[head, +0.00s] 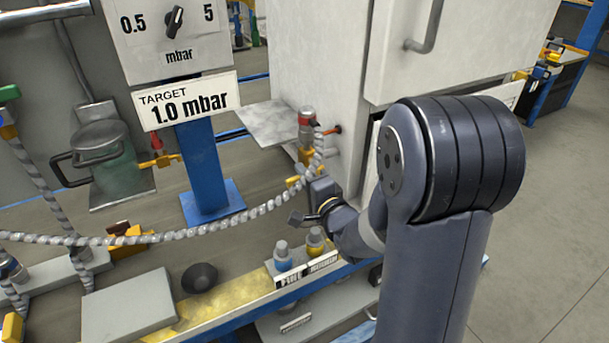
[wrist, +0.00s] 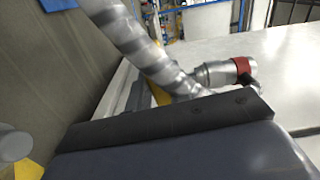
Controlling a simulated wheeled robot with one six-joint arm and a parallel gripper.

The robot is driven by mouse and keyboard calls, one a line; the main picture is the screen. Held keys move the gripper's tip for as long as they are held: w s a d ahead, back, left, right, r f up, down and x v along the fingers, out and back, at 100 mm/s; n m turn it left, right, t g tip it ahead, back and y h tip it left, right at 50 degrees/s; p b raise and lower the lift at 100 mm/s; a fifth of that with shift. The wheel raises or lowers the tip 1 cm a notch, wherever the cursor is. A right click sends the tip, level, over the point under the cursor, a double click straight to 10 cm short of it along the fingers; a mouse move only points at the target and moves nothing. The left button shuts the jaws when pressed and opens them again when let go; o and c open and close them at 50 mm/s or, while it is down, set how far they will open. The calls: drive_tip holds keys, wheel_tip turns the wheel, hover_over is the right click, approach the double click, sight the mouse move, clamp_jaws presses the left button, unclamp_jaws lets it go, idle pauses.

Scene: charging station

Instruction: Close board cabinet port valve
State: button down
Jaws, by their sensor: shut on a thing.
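The white board cabinet (head: 330,70) stands at the top centre. A hose fitting with a red collar (head: 306,118) sits at its side, and shows at right of centre in the wrist view (wrist: 222,74). A grey ribbed hose (head: 265,208) runs from this fitting to the left. A yellow valve handle (head: 292,182) shows below the fitting, beside my fingers. My gripper (head: 311,202) is shut on what appears to be this handle. The contact is mostly hidden. A dark finger fills the bottom of the wrist view, and the handle's exact angle cannot be told.
A panel reading "TARGET 1.0 mbar" (head: 187,100) stands on a blue post (head: 203,165) at left. A black knob (head: 199,278) is at lower left. Open floor lies to the right.

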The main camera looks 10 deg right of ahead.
drive_tip(key=shift+r+m, duration=0.15)
drive_tip(key=shift+m, duration=0.35)
drive_tip(key=c, duration=1.3)
unclamp_jaws()
drive_tip(key=shift+s, duration=0.1)
drive_tip(key=p+v, duration=0.1)
drive_tip(key=v, duration=0.9)
drive_tip(key=shift+s+d+r, duration=0.1)
drive_tip(key=shift+s, duration=0.25)
drive_tip(key=shift+w, duration=0.1)
drive_tip(key=x, duration=1.1)
drive_tip(key=shift+b, duration=0.3)
